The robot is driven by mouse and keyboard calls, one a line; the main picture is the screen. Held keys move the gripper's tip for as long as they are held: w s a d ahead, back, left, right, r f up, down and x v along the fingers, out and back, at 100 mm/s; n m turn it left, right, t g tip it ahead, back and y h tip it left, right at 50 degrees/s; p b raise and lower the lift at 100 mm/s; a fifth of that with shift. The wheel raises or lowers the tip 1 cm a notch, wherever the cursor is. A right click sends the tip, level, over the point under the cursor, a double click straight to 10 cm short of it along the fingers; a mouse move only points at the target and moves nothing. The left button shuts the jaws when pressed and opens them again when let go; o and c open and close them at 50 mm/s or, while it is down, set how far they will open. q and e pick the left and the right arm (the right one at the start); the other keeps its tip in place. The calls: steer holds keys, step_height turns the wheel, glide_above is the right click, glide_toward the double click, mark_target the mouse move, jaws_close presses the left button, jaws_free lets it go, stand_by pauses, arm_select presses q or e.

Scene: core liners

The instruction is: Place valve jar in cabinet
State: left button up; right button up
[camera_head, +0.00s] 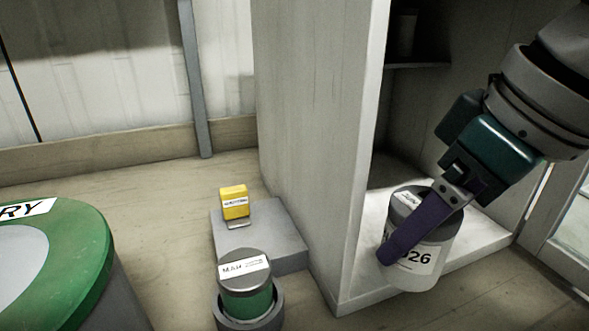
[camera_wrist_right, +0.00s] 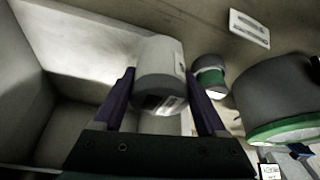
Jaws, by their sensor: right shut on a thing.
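In the right wrist view the jar (camera_wrist_right: 160,75) sits between both purple fingers. My left gripper is not in view.
A green-banded jar (camera_head: 245,285) stands in a grey holder left of the cabinet. Behind it a yellow labelled block (camera_head: 234,202) sits on a grey step (camera_head: 285,235). A large green-rimmed drum (camera_head: 85,262) is at the left. Another item (camera_head: 403,35) stands on the cabinet's upper shelf.

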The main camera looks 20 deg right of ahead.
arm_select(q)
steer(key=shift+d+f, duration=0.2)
arm_select(e)
steer(key=w+d, duration=0.6)
steer(key=w, duration=0.3)
arm_select(q)
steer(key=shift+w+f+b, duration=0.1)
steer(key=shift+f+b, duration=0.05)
steer(key=shift+b, duration=0.2)
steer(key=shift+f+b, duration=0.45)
arm_select(e)
step_height(320, 180, down, 7)
steer(key=shift+w+r, duration=0.1)
steer(key=shift+r, duration=0.1)
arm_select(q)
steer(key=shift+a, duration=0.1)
arm_select(e)
steer(key=shift+w+d+f, duration=0.1)
steer(key=shift+w+f, duration=0.05)
steer(key=shift+w, duration=0.05)
steer(key=shift+f, duration=0.15)
steer(key=o, duration=1.4)
